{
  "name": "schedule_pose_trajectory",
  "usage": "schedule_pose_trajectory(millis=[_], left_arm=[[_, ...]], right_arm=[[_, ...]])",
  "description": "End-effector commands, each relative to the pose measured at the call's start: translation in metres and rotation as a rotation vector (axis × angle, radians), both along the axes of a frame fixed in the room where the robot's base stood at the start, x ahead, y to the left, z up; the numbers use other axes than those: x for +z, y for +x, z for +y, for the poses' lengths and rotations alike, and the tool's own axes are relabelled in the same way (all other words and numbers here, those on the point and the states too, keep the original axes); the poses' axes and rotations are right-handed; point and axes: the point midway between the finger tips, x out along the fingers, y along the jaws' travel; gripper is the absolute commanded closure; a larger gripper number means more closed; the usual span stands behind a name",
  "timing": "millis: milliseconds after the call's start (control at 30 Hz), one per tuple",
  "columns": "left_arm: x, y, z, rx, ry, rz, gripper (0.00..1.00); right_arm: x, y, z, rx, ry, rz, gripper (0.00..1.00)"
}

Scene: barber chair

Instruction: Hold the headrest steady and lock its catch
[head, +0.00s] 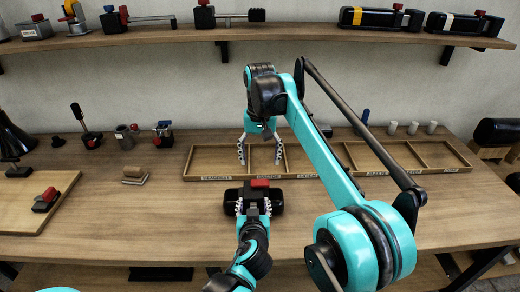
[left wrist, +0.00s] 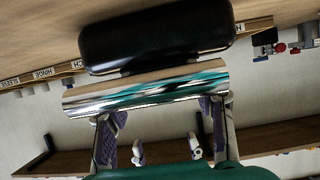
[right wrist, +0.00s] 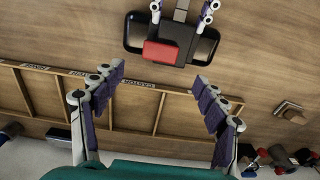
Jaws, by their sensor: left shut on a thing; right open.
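The headrest (head: 278,201) is a black padded block lying on the table near the front middle. Its red catch (head: 260,184) sits on the far side of its top; both also show in the right wrist view, the headrest (right wrist: 206,46) and the catch (right wrist: 160,53). My left gripper (head: 254,207) is shut on the headrest from the near side. In the left wrist view its fingers (left wrist: 165,108) are at a chrome part (left wrist: 150,88) below the black pad (left wrist: 155,38). My right gripper (head: 261,152) is open and empty, above the tray, beyond the headrest and apart from it.
A divided wooden tray (head: 215,178) with labelled compartments lies behind the headrest. A board with a red-topped part (head: 46,199) and small fittings stand left. A shelf (head: 290,32) with more parts runs along the wall. The table front right (head: 460,225) is clear.

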Motion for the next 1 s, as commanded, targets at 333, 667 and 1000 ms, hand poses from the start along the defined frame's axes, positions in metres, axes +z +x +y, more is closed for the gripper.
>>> schedule_pose_trajectory(millis=[333,667,1000], left_arm=[[0.0,0.0,0.0,-0.001,0.001,-0.001,1.0],[0.0,0.0,0.0,-0.001,0.001,-0.001,1.0],[0.0,0.0,0.0,0.0,0.001,-0.001,0.21]], right_arm=[[0.037,0.0,0.0,0.0,0.0,0.0,0.27],[0.038,0.0,0.0,0.0,0.0,0.0,0.27],[0.038,0.0,0.0,0.0,0.0,0.0,0.27]])
